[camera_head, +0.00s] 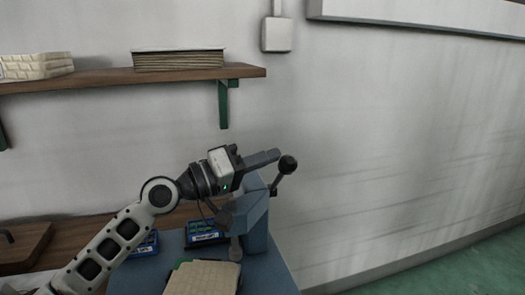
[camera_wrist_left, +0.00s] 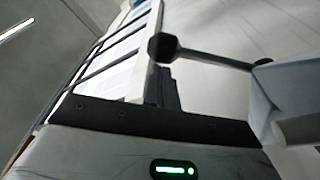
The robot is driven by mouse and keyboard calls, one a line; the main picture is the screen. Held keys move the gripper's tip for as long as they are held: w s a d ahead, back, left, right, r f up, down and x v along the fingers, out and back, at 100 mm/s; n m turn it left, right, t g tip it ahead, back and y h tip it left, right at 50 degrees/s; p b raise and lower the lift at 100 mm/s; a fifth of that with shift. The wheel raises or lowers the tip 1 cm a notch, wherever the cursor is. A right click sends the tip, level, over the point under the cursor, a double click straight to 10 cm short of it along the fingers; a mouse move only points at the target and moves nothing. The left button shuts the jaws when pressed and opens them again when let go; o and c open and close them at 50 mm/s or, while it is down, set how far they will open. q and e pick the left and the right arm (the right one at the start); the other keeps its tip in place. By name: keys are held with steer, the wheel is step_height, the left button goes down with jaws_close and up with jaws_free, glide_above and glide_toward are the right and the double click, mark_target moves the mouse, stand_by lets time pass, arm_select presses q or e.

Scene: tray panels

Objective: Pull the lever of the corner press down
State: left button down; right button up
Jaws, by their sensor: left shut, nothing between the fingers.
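The corner press (camera_head: 256,222) is a blue-grey column standing on a blue surface against the wall. Its lever is a short rod with a black ball knob (camera_head: 288,164), slanting up and to the right from the press head. My left gripper (camera_head: 273,155) is shut and empty, its fingers pointing right beside the knob. In the left wrist view the knob (camera_wrist_left: 163,47) shows just beyond the fingertips (camera_wrist_left: 162,84), with the rod running right to the press head (camera_wrist_left: 292,92). I cannot tell whether the fingers touch the knob. My right gripper is out of view.
A stack of tan panels (camera_head: 203,279) lies in front of the press. Blue boxes (camera_head: 205,233) stand left of it, partly behind my arm. A wooden shelf (camera_head: 110,76) hangs on the wall above. The space right of the press is clear.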

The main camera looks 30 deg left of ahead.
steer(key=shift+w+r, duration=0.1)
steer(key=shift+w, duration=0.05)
arm_select(q)
steer(key=shift+a, duration=0.1)
steer(key=s+a+b, duration=0.5)
steer(key=s+a, duration=0.3)
steer(key=shift+a+r, duration=0.15)
steer(key=shift+r, duration=0.25)
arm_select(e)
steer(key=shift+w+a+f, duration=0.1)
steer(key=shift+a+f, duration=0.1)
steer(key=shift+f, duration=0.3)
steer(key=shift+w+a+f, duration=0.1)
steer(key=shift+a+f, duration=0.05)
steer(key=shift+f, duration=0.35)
